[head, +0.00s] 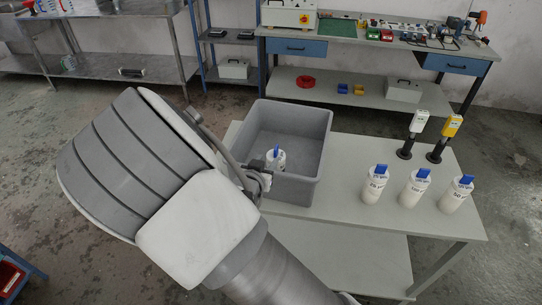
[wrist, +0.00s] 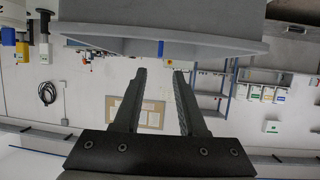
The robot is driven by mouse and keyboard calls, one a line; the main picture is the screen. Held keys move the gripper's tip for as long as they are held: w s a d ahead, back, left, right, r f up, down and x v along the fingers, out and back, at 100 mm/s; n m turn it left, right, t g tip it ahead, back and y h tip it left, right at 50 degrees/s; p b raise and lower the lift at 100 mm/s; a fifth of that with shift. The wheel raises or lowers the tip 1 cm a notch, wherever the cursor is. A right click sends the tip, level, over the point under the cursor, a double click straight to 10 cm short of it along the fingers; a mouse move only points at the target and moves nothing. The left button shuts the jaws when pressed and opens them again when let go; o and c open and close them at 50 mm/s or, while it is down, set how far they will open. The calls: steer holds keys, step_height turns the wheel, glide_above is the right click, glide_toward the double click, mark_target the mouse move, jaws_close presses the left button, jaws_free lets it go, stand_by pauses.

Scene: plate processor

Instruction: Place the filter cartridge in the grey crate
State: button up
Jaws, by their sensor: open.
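A white cartridge (head: 276,164) with a blue top and dark print stands inside the grey crate (head: 310,125), in its near left part. Three similar white cartridges with blue tops stand upright on the table outside the crate: a left one (head: 374,189), a middle one (head: 413,192) and a right one (head: 456,198). My gripper is at the crate's near left side in the head view, largely hidden by my arm. In the wrist view my gripper (wrist: 160,73) is open, with nothing between its fingers. The grey crate's wall (wrist: 160,40) crosses the top of that upside-down view.
A white device (head: 418,121) and a yellow device (head: 452,126) stand on black posts at the table's back right. The light table (head: 330,212) has bare room in front of the crate. A workbench (head: 370,43) with blue drawers stands behind.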

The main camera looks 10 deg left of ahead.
steer(key=s+d+r+g+y, duration=0.3)
steer(key=s+d+r, duration=0.15)
steer(key=r, duration=0.35)
steer(key=s+d+r+g+y, duration=0.2)
steer(key=s+d+r+g, duration=0.2)
steer(key=d+r, duration=0.25)
steer(key=s+d+r+h, duration=0.1)
steer(key=s+d+r, duration=0.2)
steer(key=s+d, duration=0.3)
steer(key=s+d+r+n+h, duration=0.1)
steer(key=s+d+r+h, duration=0.1)
steer(key=s+d+r, duration=0.2)
steer(key=s+d, duration=0.3)
steer(key=s, duration=0.3)
steer(key=shift+g, duration=0.4)
steer(key=shift+s+d, duration=0.1)
